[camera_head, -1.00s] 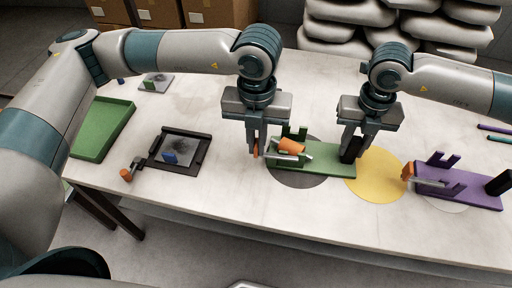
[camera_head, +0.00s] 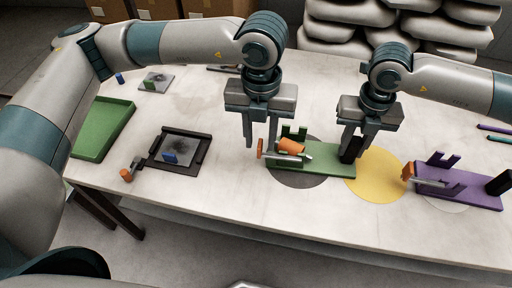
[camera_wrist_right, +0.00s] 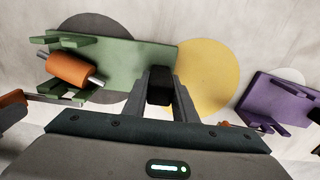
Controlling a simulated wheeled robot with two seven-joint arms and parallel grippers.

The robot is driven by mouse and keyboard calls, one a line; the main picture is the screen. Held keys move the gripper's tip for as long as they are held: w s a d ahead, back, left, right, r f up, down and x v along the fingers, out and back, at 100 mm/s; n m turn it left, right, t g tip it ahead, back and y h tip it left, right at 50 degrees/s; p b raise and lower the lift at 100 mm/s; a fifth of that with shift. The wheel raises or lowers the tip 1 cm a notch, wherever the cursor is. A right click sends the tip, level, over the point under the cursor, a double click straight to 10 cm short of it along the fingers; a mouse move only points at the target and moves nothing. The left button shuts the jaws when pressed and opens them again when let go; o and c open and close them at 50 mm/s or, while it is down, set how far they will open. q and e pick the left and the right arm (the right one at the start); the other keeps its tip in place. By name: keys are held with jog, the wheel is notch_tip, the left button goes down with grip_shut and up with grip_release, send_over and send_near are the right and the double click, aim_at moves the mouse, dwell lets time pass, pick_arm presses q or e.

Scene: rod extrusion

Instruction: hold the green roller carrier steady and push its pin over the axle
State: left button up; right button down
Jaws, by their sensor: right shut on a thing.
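The green roller carrier (camera_head: 328,162) lies flat on the table, partly over a dark grey disc; it also shows in the right wrist view (camera_wrist_right: 130,60). An orange roller (camera_head: 291,145) sits tilted between its uprights, on a grey axle (camera_wrist_right: 94,82). The pin, with an orange head (camera_head: 261,149) and grey shaft (camera_head: 285,158), is at the carrier's left end; whether it is over the axle is unclear. My right gripper (camera_head: 350,153) is shut on the black grip block (camera_wrist_right: 160,86) at the carrier's right end.
A purple carrier (camera_head: 470,189) lies at the right, a yellow disc (camera_head: 375,182) between. A black-framed tray (camera_head: 183,137), an orange-ended piece (camera_head: 127,175) and a green tray (camera_head: 103,128) are at the left. The table's front edge runs close before the carrier.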

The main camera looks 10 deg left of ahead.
pick_arm(q)
notch_tip(320, 180, up, 10)
dwell(0.4)
pick_arm(e)
jog(key=c, duration=0.9)
grip_release()
jog(key=shift+r+p, duration=1)
jog(key=shift+r, duration=2.4)
pick_arm(q)
jog(key=shift+r, duration=0.9)
pick_arm(e)
jog(key=shift+r, duration=0.1)
jog(key=shift+r, duration=0.15)
pick_arm(q)
jog(key=shift+r, duration=0.1)
pick_arm(e)
jog(key=shift+r, duration=1.35)
